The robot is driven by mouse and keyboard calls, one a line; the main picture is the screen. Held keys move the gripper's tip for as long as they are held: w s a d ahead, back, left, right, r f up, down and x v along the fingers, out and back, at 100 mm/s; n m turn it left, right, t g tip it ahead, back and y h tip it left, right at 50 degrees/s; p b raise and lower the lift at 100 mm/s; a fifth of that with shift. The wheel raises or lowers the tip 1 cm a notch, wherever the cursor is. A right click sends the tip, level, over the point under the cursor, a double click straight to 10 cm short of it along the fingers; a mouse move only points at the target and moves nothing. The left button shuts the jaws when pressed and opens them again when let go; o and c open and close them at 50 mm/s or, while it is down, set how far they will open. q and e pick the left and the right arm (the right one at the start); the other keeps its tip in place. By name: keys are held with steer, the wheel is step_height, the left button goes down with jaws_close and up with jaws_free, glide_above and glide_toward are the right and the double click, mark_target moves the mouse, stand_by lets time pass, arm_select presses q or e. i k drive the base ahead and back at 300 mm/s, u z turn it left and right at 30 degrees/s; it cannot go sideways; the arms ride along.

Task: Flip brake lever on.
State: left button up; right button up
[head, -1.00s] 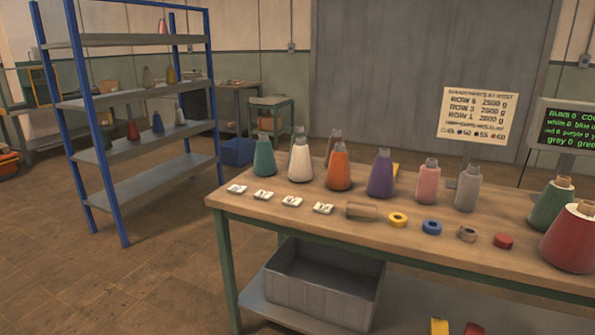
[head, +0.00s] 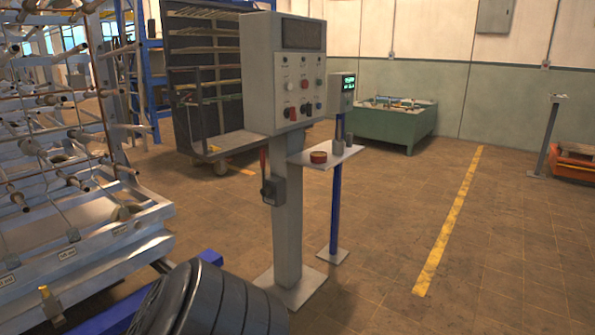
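A small lever with a red handle (head: 263,163) stands up from a dark grey box (head: 272,188) on the left side of a grey control post (head: 287,215). It is small in the head view, and I cannot tell which setting it is in. The control cabinet (head: 285,75) on top of the post has several buttons and knobs on its front. Neither of my grippers is in view.
A large metal rack machine (head: 70,130) with several rods fills the left. A small shelf (head: 325,154) holds a reddish round container (head: 318,157). A dark ribbed rounded shape (head: 235,305) fills the bottom foreground. Open floor lies right, crossed by a yellow line (head: 450,220).

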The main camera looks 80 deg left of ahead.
mark_target(265, 191)
steer(key=u, duration=2.75)
steer(key=i, duration=0.9)
steer(key=u, duration=0.55)
steer(key=i, duration=1.35)
steer(key=u, duration=0.4)
